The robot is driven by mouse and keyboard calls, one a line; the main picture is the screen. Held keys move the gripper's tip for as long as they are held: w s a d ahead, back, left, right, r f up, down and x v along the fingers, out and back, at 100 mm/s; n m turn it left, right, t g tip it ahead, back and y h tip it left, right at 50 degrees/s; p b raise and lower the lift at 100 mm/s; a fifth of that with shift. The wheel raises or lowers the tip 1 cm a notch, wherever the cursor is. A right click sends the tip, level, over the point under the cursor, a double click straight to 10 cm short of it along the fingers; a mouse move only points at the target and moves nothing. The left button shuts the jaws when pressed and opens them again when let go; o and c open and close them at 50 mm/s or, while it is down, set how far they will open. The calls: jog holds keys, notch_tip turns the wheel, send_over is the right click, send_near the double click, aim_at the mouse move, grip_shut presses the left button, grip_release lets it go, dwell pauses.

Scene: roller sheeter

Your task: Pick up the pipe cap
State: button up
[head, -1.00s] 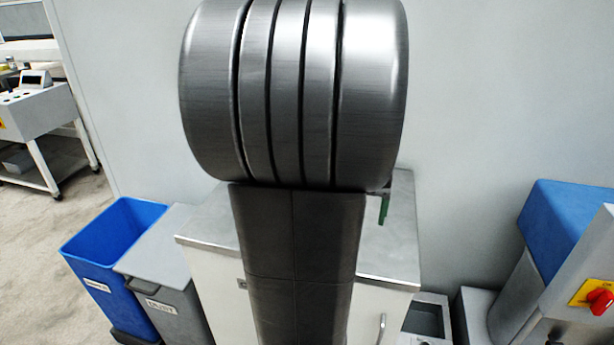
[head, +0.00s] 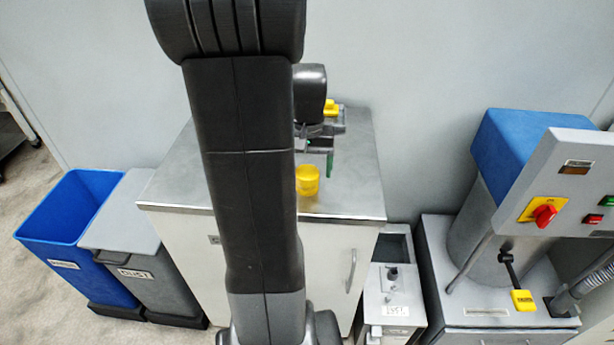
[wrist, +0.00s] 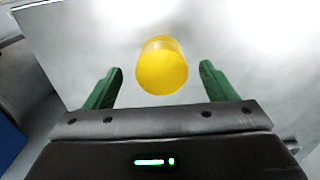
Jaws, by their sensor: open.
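The yellow pipe cap (head: 307,180) is a short round cylinder standing on the metal cabinet top (head: 345,200), near its front edge. In the wrist view the pipe cap (wrist: 162,68) lies centred ahead of my gripper (wrist: 160,75). Its two green fingers are spread wide, one on each side of the cap in the picture, with visible gaps. The gripper is open and holds nothing. In the head view one green finger of my gripper (head: 329,162) shows just behind and right of the cap. My arm hides part of the gripper there.
A blue bin (head: 65,205) and a grey dust bin (head: 150,262) stand left of the cabinet. A machine with a control panel (head: 570,195) and a small grey unit (head: 392,295) stand right. A small yellow item (head: 331,107) shows near my wrist. The wall is behind.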

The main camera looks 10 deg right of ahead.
aim_at(307, 171)
jog(key=shift+w+f, duration=0.2)
jog(key=shift+f, duration=1.55)
jog(key=c, duration=1.1)
jog(key=shift+r, duration=0.1)
notch_tip(307, 171, up, 10)
jog(key=shift+f, duration=0.1)
